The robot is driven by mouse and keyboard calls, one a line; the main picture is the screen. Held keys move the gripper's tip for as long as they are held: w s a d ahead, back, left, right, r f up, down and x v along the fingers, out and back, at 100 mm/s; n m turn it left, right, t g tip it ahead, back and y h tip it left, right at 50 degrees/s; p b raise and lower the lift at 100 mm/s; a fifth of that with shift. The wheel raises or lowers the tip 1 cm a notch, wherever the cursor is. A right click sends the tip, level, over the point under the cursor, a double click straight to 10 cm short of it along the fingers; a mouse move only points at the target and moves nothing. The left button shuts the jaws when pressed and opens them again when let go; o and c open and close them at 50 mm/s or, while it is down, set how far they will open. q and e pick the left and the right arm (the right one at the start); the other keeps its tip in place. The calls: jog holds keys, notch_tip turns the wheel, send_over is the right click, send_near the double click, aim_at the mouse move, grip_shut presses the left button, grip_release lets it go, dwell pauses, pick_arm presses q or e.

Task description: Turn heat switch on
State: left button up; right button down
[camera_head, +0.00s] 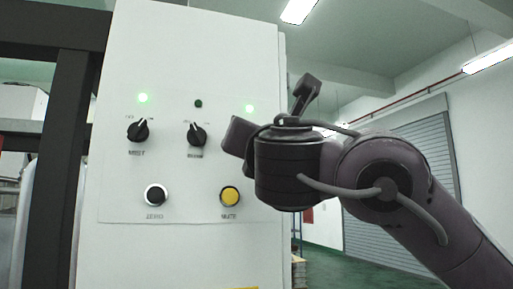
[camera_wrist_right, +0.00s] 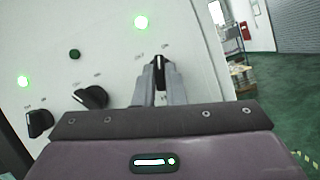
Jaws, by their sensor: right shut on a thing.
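A white control panel (camera_head: 183,60) carries rotary switches. The left black knob (camera_head: 138,130) is labelled MIST, and a second black knob (camera_head: 196,134) beside it has a blurred label. A third black knob (camera_wrist_right: 159,62), at the right of the row, sits between the fingers of my right gripper (camera_wrist_right: 158,86) in the right wrist view. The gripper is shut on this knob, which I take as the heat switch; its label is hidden. In the head view my right gripper (camera_head: 240,136) covers it. The lamp (camera_head: 249,108) above it glows green. My left gripper is not in view.
Another lit green lamp (camera_head: 143,98) is above MIST; the middle lamp (camera_head: 198,104) is dark. Below are a black ZERO button (camera_head: 155,195) and a yellow MUTE button (camera_head: 230,196). A dark frame post (camera_head: 65,150) stands left; open floor lies right.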

jog(key=shift+r+m+h, duration=0.1)
jog(key=shift+m+h, duration=0.7)
jog(key=shift+m, duration=1)
jog(key=c, duration=1.5)
grip_release()
jog(key=shift+b, duration=0.3)
jog(key=a+b+v, duration=0.1)
jog(key=b+v, duration=0.2)
jog(key=v, duration=0.4)
jog(key=shift+s+d+b, duration=0.35)
jog(key=shift+s+d, duration=0.1)
